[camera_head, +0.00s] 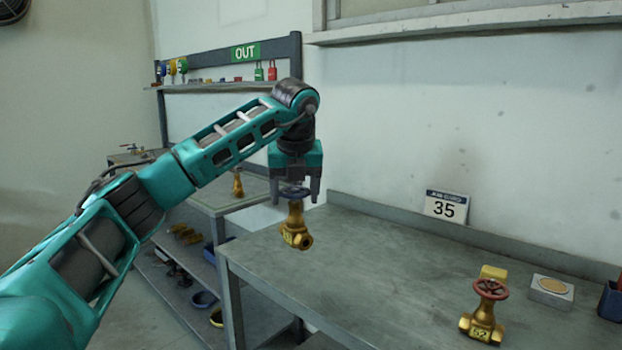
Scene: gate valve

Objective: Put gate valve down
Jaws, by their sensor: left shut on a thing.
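My left gripper (295,188) points down over the left end of the grey workbench (370,255). It is shut on the dark handwheel of a brass gate valve (296,226). The valve hangs upright with a yellow tag on its body. It appears to be held above the bench top, though the exact gap is hard to tell. A second brass gate valve (484,318) with a red handwheel and a yellow tag marked 52 stands at the right on the bench. My right gripper is not in view.
A sign marked 35 (446,206) stands at the bench's back edge. A grey block with a round tan top (550,291) and a blue container (611,300) are at the right. Another bench (225,198) with a small valve stands behind left. The bench's middle is clear.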

